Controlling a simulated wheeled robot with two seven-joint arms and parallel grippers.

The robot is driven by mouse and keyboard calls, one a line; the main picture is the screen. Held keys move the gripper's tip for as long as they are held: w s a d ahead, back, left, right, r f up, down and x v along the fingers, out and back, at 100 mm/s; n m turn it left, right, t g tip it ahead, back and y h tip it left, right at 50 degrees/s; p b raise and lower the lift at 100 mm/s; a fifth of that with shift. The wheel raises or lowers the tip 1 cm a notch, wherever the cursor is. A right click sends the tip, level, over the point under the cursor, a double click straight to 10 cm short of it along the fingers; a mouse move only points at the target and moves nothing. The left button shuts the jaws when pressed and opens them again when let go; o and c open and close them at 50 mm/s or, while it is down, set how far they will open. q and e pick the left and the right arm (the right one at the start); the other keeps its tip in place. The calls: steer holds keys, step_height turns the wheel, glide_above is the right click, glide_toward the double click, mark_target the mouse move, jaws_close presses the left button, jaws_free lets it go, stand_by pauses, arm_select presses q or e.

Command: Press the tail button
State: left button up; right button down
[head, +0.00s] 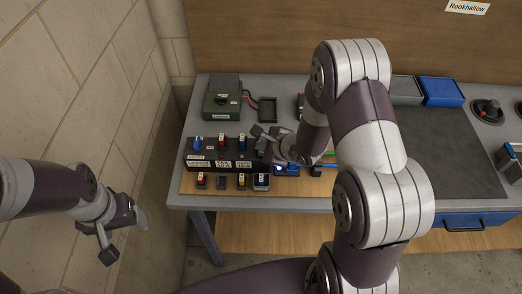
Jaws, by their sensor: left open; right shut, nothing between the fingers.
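A long black control box (205,154) stands near the left front of the bench, with white label strips on its front. A blue knob (197,144), a red knob (222,141) and another blue piece (242,141) stick up from it. The label text is too small to read, so I cannot tell which part is the tail button. My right gripper (260,138) is shut and empty, over the right part of the box; contact cannot be told. My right wrist hides the box's right end. My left gripper (124,237) is open and empty, left of the bench, away from the box.
A green box (221,101) and black tray (268,109) stand behind. A blue bin (442,91) is at back right. The dark mat (450,150) looks clear. A wall borders the left.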

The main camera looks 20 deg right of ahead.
steer(key=shift+f, duration=0.3)
steer(key=shift+f, duration=0.25)
stand_by(0.4)
steer(key=shift+r+p, duration=0.8)
steer(key=shift+p, duration=0.25)
steer(key=shift+f, duration=0.1)
step_height(320, 180, up, 6)
steer(key=p, duration=0.7)
